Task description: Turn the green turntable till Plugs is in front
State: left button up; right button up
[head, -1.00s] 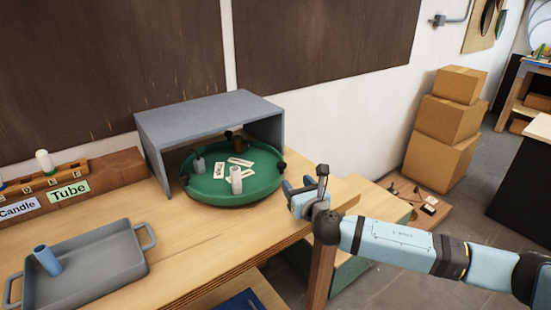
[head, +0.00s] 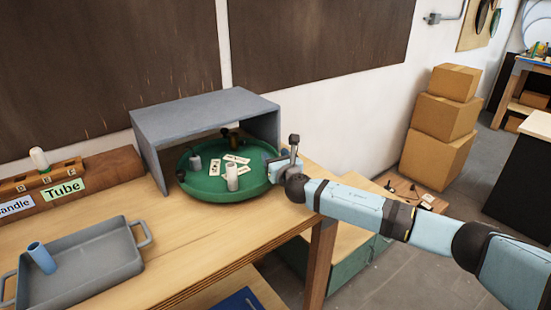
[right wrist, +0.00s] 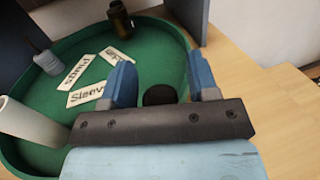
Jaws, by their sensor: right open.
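The green turntable (head: 215,196) stands partly under a grey shelf. On it are a white cylinder (head: 232,180), a grey pot (head: 195,162), a dark bottle (head: 234,141) and several white cards. In the right wrist view, one card reads Plugs (right wrist: 75,71); it lies beside the grey pot (right wrist: 48,62). Another card, reading like Sleeves (right wrist: 88,95), is partly hidden by a finger. My right gripper (right wrist: 161,82) is open at the turntable's right edge, with a black rim knob (right wrist: 159,95) between its fingers. I cannot tell whether they touch it. My left gripper is not in view.
The grey shelf (head: 205,104) covers the turntable's back. The tabletop (head: 190,230) in front is clear.

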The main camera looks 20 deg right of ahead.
jog(key=c, duration=1)
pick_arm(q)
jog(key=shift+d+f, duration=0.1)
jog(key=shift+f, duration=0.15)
pick_arm(e)
grip_shut()
jog(key=shift+w+d, duration=0.1)
